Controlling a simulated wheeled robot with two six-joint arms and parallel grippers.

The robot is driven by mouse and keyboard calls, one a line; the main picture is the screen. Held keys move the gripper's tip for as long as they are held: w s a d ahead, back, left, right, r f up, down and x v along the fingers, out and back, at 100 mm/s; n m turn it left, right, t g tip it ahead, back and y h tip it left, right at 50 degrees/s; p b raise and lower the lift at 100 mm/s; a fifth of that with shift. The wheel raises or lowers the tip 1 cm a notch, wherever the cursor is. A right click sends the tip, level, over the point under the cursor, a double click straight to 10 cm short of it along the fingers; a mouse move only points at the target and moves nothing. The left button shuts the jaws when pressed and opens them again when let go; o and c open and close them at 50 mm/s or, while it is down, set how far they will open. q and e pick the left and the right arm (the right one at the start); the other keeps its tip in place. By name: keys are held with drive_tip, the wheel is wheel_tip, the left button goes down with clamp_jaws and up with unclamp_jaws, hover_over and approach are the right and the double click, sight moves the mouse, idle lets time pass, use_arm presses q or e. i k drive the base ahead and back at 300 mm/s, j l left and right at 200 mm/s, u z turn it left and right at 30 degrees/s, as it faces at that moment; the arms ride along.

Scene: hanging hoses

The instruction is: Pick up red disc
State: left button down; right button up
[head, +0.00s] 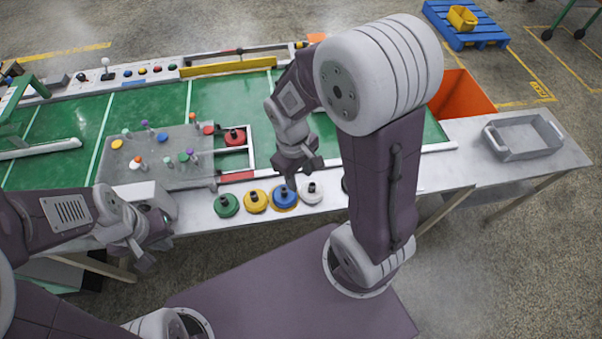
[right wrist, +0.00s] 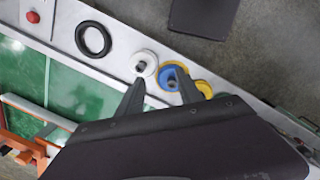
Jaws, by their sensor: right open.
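A red disc (head: 235,137) with a dark knob sits in a white-railed lane on the green table, left of my right gripper in the head view. My right gripper (head: 303,177) is open and empty, pointing down above the row of discs at the near edge. In the right wrist view its spread fingers (right wrist: 160,92) are near a white disc (right wrist: 143,64) and a blue disc (right wrist: 169,76). My left gripper (head: 151,251) is low at the left by the near edge, away from the red disc; its jaw opening is unclear.
Green (head: 227,204) and yellow (head: 255,201) discs stand left of the blue one. A black ring (right wrist: 93,39) lies beyond the white disc. A grey pegged board (head: 165,172) is left of the red disc. A grey tray (head: 523,137) stands at the right.

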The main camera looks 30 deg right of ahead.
sight(235, 137)
drive_tip(key=j+z, duration=0.3)
drive_tip(key=j, duration=0.55)
drive_tip(key=j+z, duration=0.3)
drive_tip(key=j, duration=0.5)
drive_tip(key=k, duration=0.05)
